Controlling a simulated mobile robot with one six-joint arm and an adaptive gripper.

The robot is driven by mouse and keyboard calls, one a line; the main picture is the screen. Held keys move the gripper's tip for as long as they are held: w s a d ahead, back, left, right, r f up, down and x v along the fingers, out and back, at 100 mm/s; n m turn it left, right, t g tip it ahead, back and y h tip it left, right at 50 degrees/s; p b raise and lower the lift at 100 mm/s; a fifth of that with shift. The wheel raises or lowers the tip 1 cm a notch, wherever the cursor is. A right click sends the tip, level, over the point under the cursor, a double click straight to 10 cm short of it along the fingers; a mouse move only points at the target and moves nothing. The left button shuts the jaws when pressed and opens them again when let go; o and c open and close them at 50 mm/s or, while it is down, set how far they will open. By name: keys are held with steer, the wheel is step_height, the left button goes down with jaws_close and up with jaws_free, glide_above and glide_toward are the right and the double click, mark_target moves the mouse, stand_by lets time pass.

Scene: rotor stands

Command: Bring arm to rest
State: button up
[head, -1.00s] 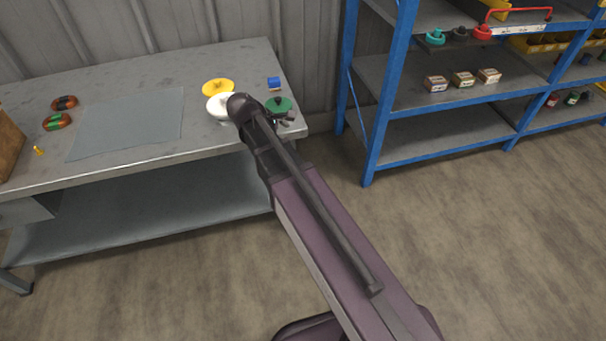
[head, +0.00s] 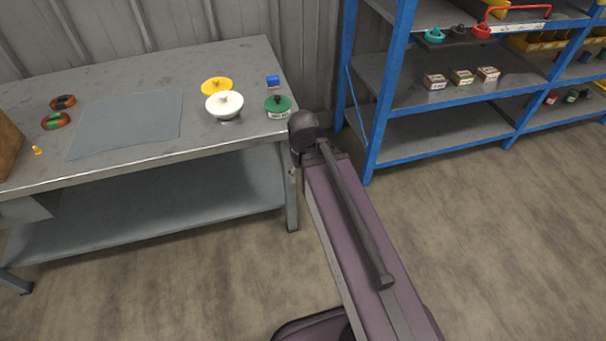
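My arm (head: 345,215) reaches up from the bottom of the head view, with its dark rounded joint (head: 303,126) just right of the workbench's right end. My gripper does not show; I cannot see whether it holds anything. On the grey workbench (head: 150,162) stand a white rotor stand (head: 224,104), a yellow one (head: 216,86) behind it and a green one (head: 278,105) with a label at the right edge. They are apart from my arm.
A small blue block (head: 273,81) sits behind the green stand. A grey mat (head: 125,122), two orange-brown rings (head: 57,121) and a small yellow piece (head: 37,150) lie further left. A blue-framed shelf (head: 385,95) stands right of my arm. The floor between is bare.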

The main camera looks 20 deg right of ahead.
steer(key=shift+r, duration=0.1)
step_height(320, 180, up, 17)
steer(key=p, duration=1.7)
